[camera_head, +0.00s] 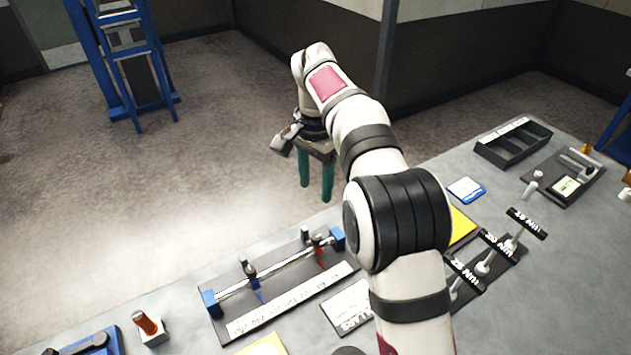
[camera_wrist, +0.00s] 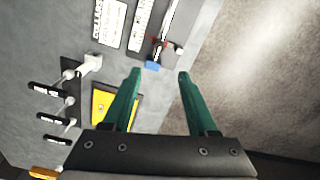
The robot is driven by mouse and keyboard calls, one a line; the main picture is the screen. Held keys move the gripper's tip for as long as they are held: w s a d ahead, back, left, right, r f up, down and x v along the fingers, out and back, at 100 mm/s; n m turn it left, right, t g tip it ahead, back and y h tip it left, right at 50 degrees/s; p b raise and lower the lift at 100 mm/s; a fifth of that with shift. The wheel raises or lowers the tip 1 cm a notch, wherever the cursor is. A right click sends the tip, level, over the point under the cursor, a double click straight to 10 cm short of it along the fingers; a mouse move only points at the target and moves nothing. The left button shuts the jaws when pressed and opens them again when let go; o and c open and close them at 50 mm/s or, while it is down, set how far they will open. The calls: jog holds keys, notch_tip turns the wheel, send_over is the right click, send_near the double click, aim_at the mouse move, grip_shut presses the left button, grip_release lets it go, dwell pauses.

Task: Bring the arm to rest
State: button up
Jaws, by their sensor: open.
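My arm reaches out over the far edge of the grey bench (camera_head: 590,235). My gripper (camera_head: 316,200) has two green fingers pointing down and hangs past the bench edge, with floor behind it in the head view. In the wrist view the gripper (camera_wrist: 155,75) is open, its fingers well apart. Nothing is between the fingers, and they touch nothing that I can see. Part of the bench behind my arm is hidden in the head view.
A rail fixture (camera_head: 275,285) with blue end blocks lies on the bench left of my arm. A black divided tray (camera_head: 513,143) stands at far right. A blue ladder-like frame (camera_head: 125,60) stands beyond open floor.

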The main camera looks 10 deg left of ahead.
dwell(0.3)
jog(key=s+d+r+y, duration=0.1)
jog(key=s+d+r, duration=0.1)
jog(key=s+d, duration=0.6)
jog(key=s+d+r, duration=0.3)
jog(key=s+d, duration=0.4)
jog(key=s, duration=0.2)
jog(key=s+d+f, duration=0.1)
jog(key=s+f, duration=0.2)
jog(key=s, duration=0.5)
jog(key=s+d+f, duration=0.2)
jog(key=s+f, duration=0.2)
jog(key=s, duration=0.3)
jog(key=shift+s+n+y, duration=0.3)
jog(key=shift+s+y, duration=0.05)
jog(key=shift+y, duration=0.05)
